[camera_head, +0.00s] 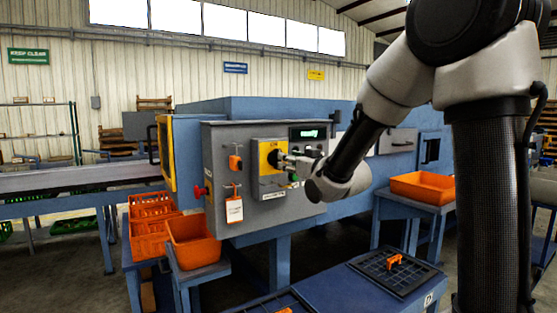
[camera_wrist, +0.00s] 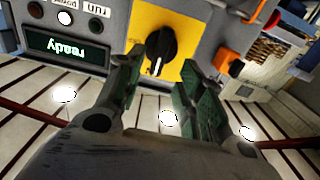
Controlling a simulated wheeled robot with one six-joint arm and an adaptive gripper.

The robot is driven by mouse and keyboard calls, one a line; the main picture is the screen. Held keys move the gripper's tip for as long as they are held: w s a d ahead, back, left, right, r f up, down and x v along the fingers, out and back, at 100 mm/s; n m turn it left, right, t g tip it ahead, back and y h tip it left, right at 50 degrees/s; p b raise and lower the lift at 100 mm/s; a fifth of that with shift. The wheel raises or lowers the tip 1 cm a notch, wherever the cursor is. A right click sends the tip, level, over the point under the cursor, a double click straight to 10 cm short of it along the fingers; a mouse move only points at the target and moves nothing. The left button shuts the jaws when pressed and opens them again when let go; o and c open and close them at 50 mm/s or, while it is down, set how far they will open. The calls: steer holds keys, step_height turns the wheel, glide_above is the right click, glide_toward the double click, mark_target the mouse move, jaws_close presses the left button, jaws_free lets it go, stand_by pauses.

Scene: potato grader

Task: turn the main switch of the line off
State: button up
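The main switch is a black rotary knob (camera_head: 273,158) on a yellow plate (camera_head: 267,187) on the front of the grey control cabinet. In the wrist view, the knob (camera_wrist: 161,44) shows a pale pointer mark at its lower end. My gripper (camera_head: 288,162) is at the panel, close in front of the knob. In the wrist view, its two green-padded fingers (camera_wrist: 156,66) are apart, with the knob's handle near the gap between their tips. Whether they touch it I cannot tell. A display (camera_wrist: 65,47) reads "ready", upside down there.
An orange padlock-like piece (camera_head: 235,162) and a white-orange tag (camera_head: 234,210) hang left of the switch. A red button (camera_head: 198,191) sits on the cabinet's side. Orange crates (camera_head: 193,251) stand below left; another orange tray (camera_head: 422,199) is at right. A blue table (camera_head: 350,295) stands in front.

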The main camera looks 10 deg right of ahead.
steer(key=x, duration=0.6)
steer(key=shift+w, duration=0.2)
jaws_close()
